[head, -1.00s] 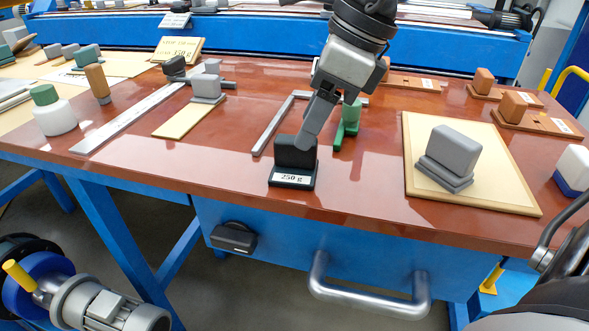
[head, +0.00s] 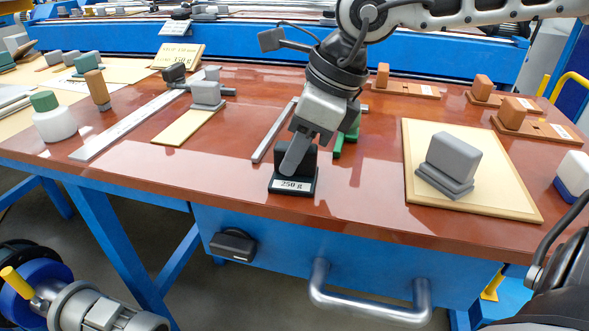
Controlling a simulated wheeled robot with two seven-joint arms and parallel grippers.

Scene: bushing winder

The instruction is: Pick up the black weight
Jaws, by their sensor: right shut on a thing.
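The black weight (head: 308,162) is a dark block with a white label reading 250 g, set on a black base (head: 306,188) near the front edge of the table. My right gripper (head: 294,160) comes down from above and is shut on the black weight. Its near finger covers part of the block's front; the far finger is hidden. The weight still appears to sit at its base, upright. My left gripper is not in view.
A grey block (head: 452,160) stands on a beige board (head: 418,135) to the right. A green object (head: 345,140) and a metal square (head: 272,137) lie just behind the weight. A white bottle with green cap (head: 53,122) stands at the left. The red-brown tabletop (head: 225,180) is clear left of the weight.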

